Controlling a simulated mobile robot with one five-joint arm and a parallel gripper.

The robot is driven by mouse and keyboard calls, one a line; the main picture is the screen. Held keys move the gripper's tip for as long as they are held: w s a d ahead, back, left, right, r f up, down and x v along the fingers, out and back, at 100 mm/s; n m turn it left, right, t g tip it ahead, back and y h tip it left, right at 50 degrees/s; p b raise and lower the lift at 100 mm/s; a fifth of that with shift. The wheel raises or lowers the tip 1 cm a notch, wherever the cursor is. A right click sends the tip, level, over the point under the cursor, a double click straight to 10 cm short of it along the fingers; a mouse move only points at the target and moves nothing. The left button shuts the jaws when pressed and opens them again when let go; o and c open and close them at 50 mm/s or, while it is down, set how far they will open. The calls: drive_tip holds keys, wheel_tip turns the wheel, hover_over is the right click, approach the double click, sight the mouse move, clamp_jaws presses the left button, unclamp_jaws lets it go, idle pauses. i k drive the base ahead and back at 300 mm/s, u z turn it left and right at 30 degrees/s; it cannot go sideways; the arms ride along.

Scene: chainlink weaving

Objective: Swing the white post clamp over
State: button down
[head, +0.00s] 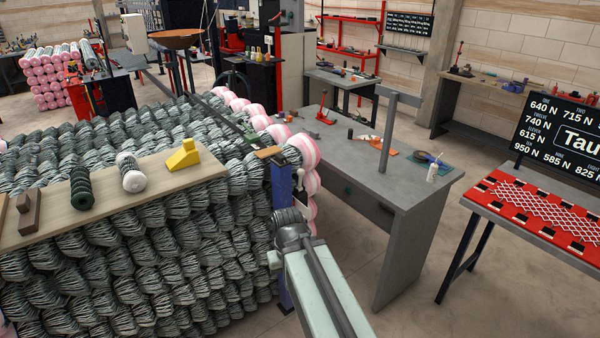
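No part is plainly recognisable as a white post clamp. The nearest white item is a small ribbed white piece (132,174) on the wooden board at left, beside a similar dark green piece (82,188). My pale green arm reaches up from the bottom centre. My gripper (291,222) is at its far end, in front of a blue upright (282,190) beside the stacked mesh rolls. The ribbed pieces are well to its left, apart from it. The fingers are too small and foreshortened to show whether they are open or shut.
Stacked mesh rolls (140,260) fill the left. The wooden board (50,225) on them also bears a yellow block (183,156) and brown blocks (29,212). A grey table (400,185) with an upright post (388,135) stands behind my arm. A red mesh table (545,212) is right.

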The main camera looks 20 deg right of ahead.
sight(301, 171)
drive_tip(key=u, duration=0.6)
drive_tip(key=i, duration=0.85)
